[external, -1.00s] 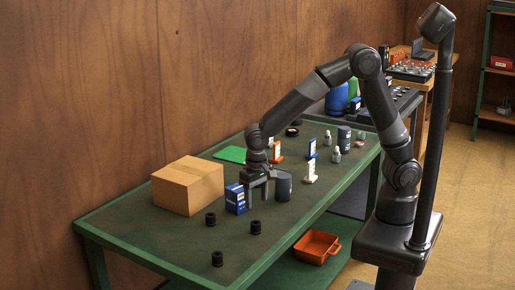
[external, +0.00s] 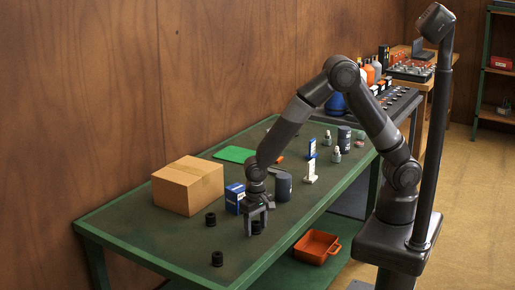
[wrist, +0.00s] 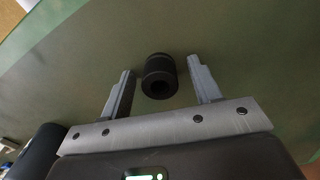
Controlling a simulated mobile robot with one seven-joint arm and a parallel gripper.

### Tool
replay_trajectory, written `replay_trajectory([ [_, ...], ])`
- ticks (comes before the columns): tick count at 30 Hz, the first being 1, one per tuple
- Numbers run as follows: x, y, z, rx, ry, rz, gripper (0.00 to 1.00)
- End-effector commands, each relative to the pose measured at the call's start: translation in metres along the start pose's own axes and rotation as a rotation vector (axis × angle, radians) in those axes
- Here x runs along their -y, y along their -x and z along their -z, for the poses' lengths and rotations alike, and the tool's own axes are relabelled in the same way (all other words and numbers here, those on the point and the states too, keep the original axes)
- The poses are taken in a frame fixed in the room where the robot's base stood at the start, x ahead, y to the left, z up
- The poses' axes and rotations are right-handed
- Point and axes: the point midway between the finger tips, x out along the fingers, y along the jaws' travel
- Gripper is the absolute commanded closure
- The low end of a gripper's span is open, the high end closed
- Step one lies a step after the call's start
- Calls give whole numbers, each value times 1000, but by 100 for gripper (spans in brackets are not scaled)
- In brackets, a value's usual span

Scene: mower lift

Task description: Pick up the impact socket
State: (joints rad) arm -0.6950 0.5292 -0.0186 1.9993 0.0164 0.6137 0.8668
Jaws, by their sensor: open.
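Several black impact sockets stand on the green table. One socket (external: 257,227) is at my gripper (external: 256,222), partly hidden behind its fingers in the external view. In the wrist view this socket (wrist: 159,76) stands between and slightly beyond the two open fingers of my gripper (wrist: 162,85), with clear space on both sides. Its open end shows as a dark hole. A second socket (external: 211,219) stands to the left of my gripper, and a third socket (external: 217,259) stands closer to the front edge. My gripper is open and empty, pointing down over the table.
A cardboard box (external: 188,187), a blue box (external: 235,198) and a dark cylinder (external: 283,186) stand close behind my gripper. The green table (external: 160,240) is clear at its near left end. An orange bin (external: 316,246) sits on the lower shelf.

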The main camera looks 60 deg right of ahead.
Motion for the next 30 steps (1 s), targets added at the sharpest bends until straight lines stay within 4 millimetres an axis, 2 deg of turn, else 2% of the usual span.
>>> replay_trajectory([
  [4,0,0,0,0,0,0,44],
  [21,0,1,0,-1,0,1,91],
  [30,0,3,0,-1,0,1,92],
])
